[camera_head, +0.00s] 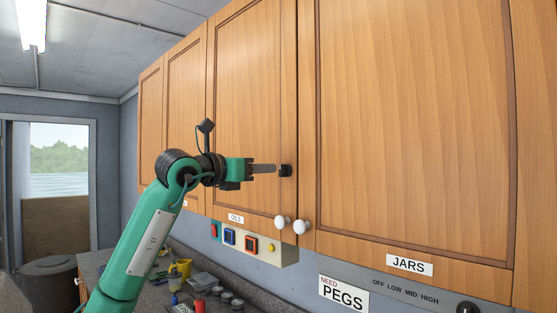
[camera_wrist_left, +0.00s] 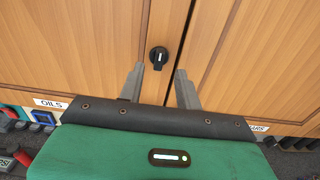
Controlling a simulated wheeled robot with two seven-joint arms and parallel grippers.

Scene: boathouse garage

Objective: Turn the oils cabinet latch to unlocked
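The oils cabinet (camera_head: 245,100) is a wooden door with a small "OILS" label (camera_head: 236,218) at its bottom; the label also shows in the left wrist view (camera_wrist_left: 53,103). Its latch (camera_head: 286,171) is a small black knob at the door's right edge. In the left wrist view the latch (camera_wrist_left: 158,55) has a round body and a tab hanging down, with a small pale mark. My left gripper (camera_head: 274,168) reaches it from the left. In the wrist view its two grey fingers (camera_wrist_left: 159,69) are apart, one either side below the knob, with no clear contact. My right gripper is out of view.
Two white knobs (camera_head: 283,222) sit low on the doors, below the latch. The jars cabinet (camera_head: 410,130) is to the right. Below are a button panel (camera_head: 262,246), a "PEGS" sign (camera_head: 343,294) and a cluttered counter with a yellow mug (camera_head: 181,268).

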